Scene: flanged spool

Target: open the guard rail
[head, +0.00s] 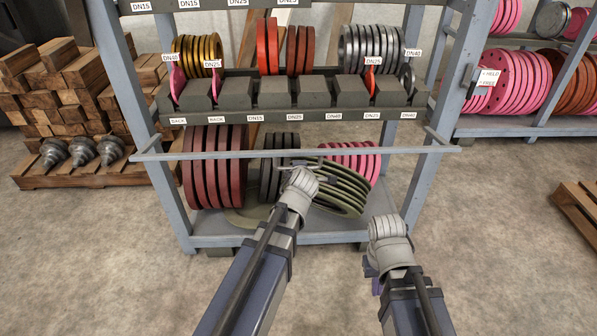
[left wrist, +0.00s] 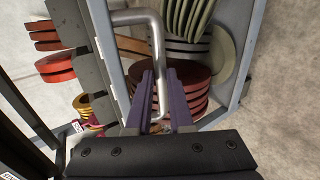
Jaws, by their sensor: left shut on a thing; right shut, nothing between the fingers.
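The guard rail (head: 230,154) is a long blue-grey bar across the front of the rack's lower shelf, in front of the flanges there. It also shows in the left wrist view (left wrist: 106,42). A bent metal handle (left wrist: 156,50) stands out from the rail. My left gripper (left wrist: 160,105) has its purple fingers closed on this handle. In the head view my left wrist (head: 302,182) reaches the middle of the rail and hides most of the grip. My right gripper (head: 388,229) is shut and empty, low in front of the rack's right side; its fingertips are hard to make out.
Maroon flanges (head: 214,167), pink flanges (head: 352,158) and leaning olive flanges (head: 335,190) are on the lower shelf behind the rail. Blue-grey rack posts (head: 418,185) stand at both sides. A wooden pallet (head: 577,210) lies at the right. Floor in front is clear.

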